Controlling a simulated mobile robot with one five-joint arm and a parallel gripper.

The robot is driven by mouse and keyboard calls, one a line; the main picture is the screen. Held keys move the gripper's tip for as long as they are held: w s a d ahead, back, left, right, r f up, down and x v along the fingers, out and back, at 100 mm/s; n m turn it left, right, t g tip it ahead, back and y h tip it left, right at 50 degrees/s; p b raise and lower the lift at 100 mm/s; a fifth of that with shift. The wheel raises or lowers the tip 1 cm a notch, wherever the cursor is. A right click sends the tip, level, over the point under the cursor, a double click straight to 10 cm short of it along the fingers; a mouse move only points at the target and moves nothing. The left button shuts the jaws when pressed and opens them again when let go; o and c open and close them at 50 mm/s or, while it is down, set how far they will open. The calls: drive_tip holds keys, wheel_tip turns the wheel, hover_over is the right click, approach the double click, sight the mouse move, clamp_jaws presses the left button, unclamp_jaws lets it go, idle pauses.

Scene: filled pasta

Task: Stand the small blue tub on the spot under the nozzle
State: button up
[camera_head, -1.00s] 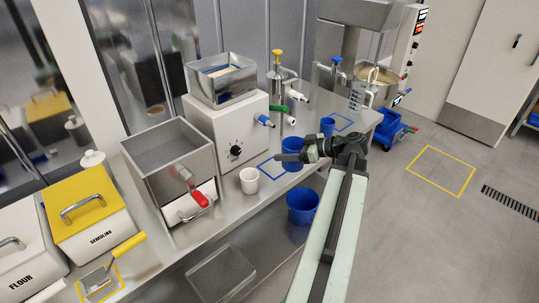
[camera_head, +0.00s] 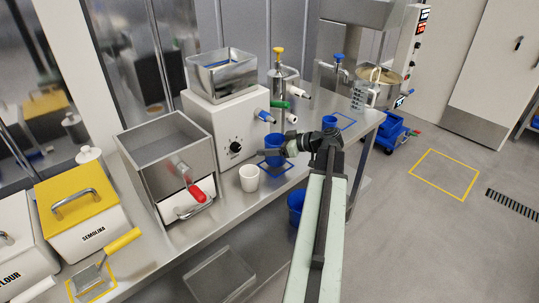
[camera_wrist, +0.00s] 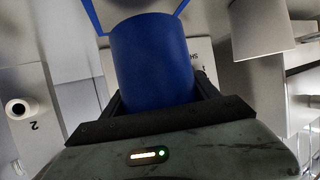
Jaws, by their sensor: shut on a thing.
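The small blue tub (camera_head: 274,146) is held upright by my gripper (camera_head: 290,150), which is shut on it from the right in the head view. In the wrist view the tub (camera_wrist: 152,60) fills the middle between the fingers. A blue square outline (camera_head: 288,177) lies on the steel counter around and below the tub. In the wrist view part of the outline (camera_wrist: 92,15) shows past the tub. The blue-tipped nozzle (camera_head: 265,116) of the white machine is just above and left of the tub. I cannot tell whether the tub touches the counter.
A white cup (camera_head: 249,178) stands close left of the outline. The white machine (camera_head: 220,127) is behind. A blue bucket (camera_head: 296,203) is below the counter edge.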

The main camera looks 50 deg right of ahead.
wheel_tip(320, 180, down, 2)
drive_tip(key=shift+f+b, duration=0.25)
drive_tip(key=shift+b, duration=0.3)
drive_tip(key=shift+w, duration=0.2)
drive_tip(key=shift+r, duration=0.2)
drive_tip(key=shift+f, duration=0.1)
drive_tip(key=o, duration=1.5)
